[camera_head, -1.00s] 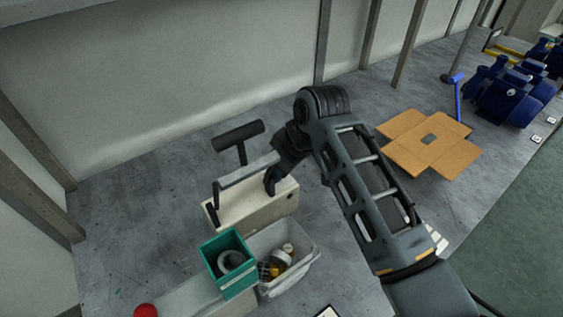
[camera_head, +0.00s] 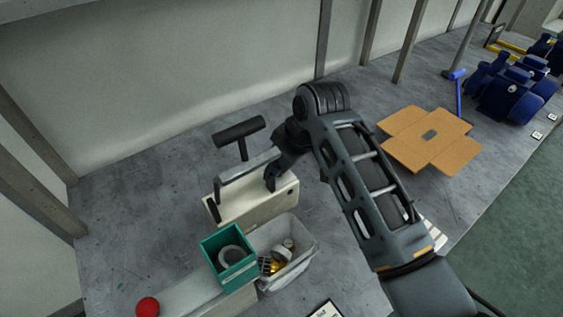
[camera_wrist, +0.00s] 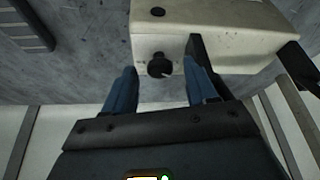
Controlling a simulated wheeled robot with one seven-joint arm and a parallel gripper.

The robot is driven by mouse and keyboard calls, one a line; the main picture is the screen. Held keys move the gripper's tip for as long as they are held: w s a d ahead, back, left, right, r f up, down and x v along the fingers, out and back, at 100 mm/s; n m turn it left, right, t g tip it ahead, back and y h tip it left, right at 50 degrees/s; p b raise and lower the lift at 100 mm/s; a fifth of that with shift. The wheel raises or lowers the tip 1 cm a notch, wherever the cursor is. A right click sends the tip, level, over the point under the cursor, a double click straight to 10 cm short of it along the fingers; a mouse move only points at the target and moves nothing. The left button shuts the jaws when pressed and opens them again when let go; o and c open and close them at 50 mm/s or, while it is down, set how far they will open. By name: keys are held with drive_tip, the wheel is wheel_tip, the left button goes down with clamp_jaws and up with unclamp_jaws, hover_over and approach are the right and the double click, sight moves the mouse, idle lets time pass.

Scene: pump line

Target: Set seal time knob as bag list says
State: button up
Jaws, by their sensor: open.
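The sealer is a cream box (camera_head: 250,203) with a long grey lever arm and a black T-handle (camera_head: 239,132) above it. Its round black knob (camera_wrist: 160,65) shows on the end face in the wrist view, with a small pale mark on it. My gripper (camera_wrist: 159,72) is open, with one blue finger on each side of the knob. I cannot tell whether either finger touches it. In the head view my gripper (camera_head: 272,178) is at the sealer's far side, and the knob is hidden there. A dark-edged white card (camera_head: 325,311) is cut off at the bottom; its text is unreadable.
A teal box (camera_head: 229,258) with a ring inside and a clear bin (camera_head: 303,252) of small parts stand just in front of the sealer. A red ball-like thing (camera_head: 147,307) is at lower left. An open cardboard box (camera_head: 430,140) lies to the right, with blue pumps (camera_head: 512,95) beyond.

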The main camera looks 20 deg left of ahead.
drive_tip(key=shift+r, duration=0.1)
drive_tip(key=b+v, duration=0.1)
drive_tip(key=v, duration=0.6)
drive_tip(key=shift+r, duration=0.25)
drive_tip(key=shift+d, duration=0.15)
